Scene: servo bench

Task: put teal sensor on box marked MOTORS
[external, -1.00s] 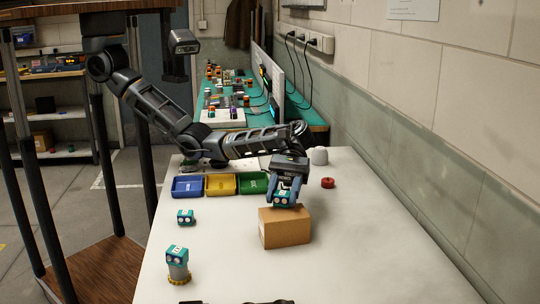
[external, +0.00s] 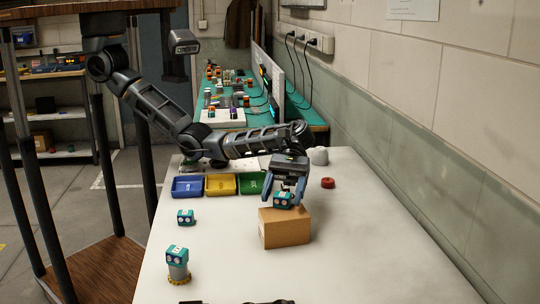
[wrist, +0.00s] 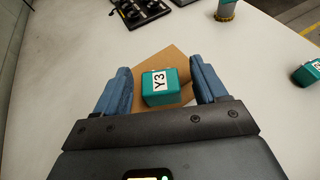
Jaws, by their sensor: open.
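A teal sensor (external: 282,200) rests on top of the brown cardboard box (external: 286,231) on the white table. In the wrist view the teal sensor (wrist: 164,86) shows a white label reading Y3, and the box (wrist: 180,62) lies under it. My gripper (external: 284,200) is open around the sensor, its blue fingers apart from it on both sides; it also shows in the wrist view (wrist: 160,88). I cannot read any marking on the box.
Another teal sensor (external: 185,217) lies on the table at left. One more (external: 177,257) stands on a grey and yellow base near the front. Blue (external: 187,187), yellow (external: 220,185) and green (external: 252,183) bins stand behind. A red part (external: 328,183) lies right. The table's right side is clear.

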